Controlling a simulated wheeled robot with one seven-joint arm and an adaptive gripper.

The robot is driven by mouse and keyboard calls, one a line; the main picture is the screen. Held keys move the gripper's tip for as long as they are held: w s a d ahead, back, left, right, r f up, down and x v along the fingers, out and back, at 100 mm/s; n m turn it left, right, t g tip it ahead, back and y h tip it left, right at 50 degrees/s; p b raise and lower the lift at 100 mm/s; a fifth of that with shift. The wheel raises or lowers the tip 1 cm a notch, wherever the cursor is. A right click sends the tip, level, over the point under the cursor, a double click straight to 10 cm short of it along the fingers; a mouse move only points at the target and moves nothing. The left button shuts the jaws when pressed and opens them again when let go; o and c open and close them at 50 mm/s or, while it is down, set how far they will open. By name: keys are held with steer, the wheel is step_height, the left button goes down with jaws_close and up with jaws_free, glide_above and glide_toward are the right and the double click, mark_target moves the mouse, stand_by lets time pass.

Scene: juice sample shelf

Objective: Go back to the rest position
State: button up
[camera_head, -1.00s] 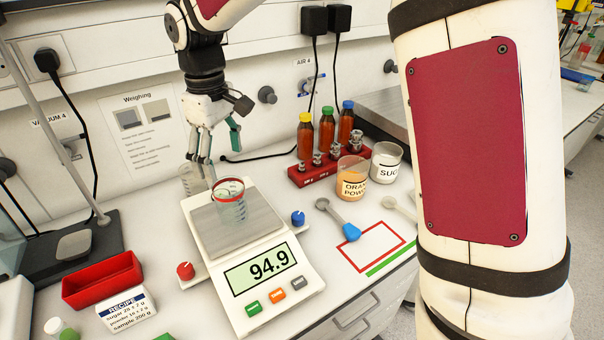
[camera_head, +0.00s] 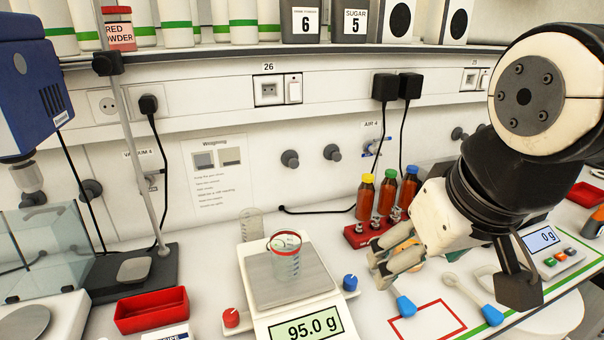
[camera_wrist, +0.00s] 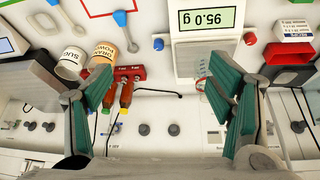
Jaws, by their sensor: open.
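My gripper (camera_head: 383,266) is open and empty, to the right of the scale in the head view, over the area by the spoons. In the wrist view its green-padded fingers (camera_wrist: 162,82) stand wide apart with nothing between them. A clear beaker with a red rim (camera_head: 286,258) stands on the white scale (camera_head: 252,262), whose display (camera_head: 305,329) reads 95.0 g. The beaker is partly hidden behind a finger in the wrist view.
Bottles in a red rack (camera_head: 358,236) stand at the back, close to my gripper. A blue-ended spoon (camera_head: 405,306) and another spoon (camera_head: 490,314) lie in front. A red tray (camera_head: 151,311) is at the left. A shelf (camera_head: 250,52) with containers runs above.

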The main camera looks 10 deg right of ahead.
steer(key=shift+s+d+f+m, duration=0.1)
steer(key=shift+s+f+m, duration=0.1)
steer(key=shift+s, duration=0.25)
steer(key=shift+s+d+f+m, duration=0.1)
steer(key=shift+s+f, duration=0.1)
steer(key=shift+s, duration=0.25)
